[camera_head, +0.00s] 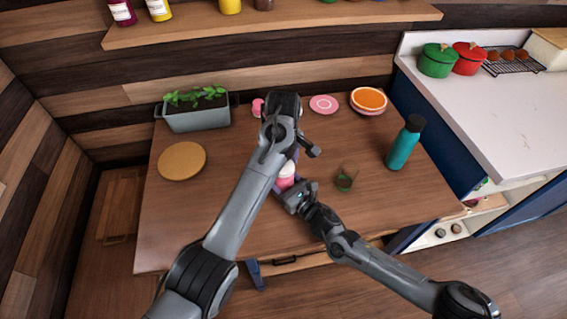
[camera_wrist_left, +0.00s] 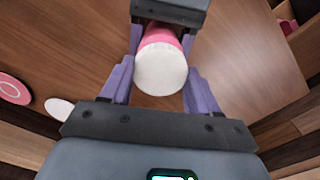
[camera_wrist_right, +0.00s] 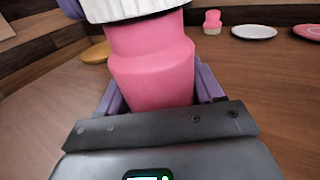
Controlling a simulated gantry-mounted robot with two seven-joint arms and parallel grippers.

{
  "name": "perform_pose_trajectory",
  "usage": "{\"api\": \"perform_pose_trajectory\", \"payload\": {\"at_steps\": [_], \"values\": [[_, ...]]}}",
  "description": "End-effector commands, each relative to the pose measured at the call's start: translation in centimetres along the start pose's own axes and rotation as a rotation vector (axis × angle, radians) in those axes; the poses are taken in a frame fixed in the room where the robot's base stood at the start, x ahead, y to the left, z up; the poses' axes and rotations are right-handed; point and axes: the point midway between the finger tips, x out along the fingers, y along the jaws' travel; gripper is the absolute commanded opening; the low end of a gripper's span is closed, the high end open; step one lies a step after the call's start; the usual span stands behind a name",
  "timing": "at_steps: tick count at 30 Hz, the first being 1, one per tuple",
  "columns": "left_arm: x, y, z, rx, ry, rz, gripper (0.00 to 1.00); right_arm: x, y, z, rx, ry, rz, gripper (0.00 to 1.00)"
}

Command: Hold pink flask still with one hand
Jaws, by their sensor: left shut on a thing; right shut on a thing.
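The pink flask (camera_head: 285,184) stands upright on the wooden table, partly hidden by my arms in the head view. Its white lid (camera_wrist_left: 160,68) sits on top and lies between the purple fingers of my left gripper (camera_wrist_left: 157,82), which is shut on it from above. My right gripper (camera_wrist_right: 155,92) is shut on the pink body (camera_wrist_right: 150,68) from the side, below the lid. The right gripper's dark body also shows beside the flask in the head view (camera_head: 295,197).
A planter (camera_head: 196,112), round board (camera_head: 182,161), pink plate (camera_head: 323,104) and orange-topped plates (camera_head: 369,98) lie around. The table's front left is clear.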

Motion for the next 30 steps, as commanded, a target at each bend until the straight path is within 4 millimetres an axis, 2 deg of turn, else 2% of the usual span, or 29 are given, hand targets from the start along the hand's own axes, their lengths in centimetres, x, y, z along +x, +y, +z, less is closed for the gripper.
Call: {"api": "perform_pose_trajectory", "payload": {"at_steps": [19,30], "values": [[-0.8,0.0,0.0,0.000,0.001,0.001,0.24,-0.1,0.0,-0.2,-0.001,0.004,0.000,0.00],[-4.3,0.0,0.0,0.000,0.002,0.002,0.24,-0.1,0.0,-0.2,-0.001,0.004,0.000,0.00]]}}
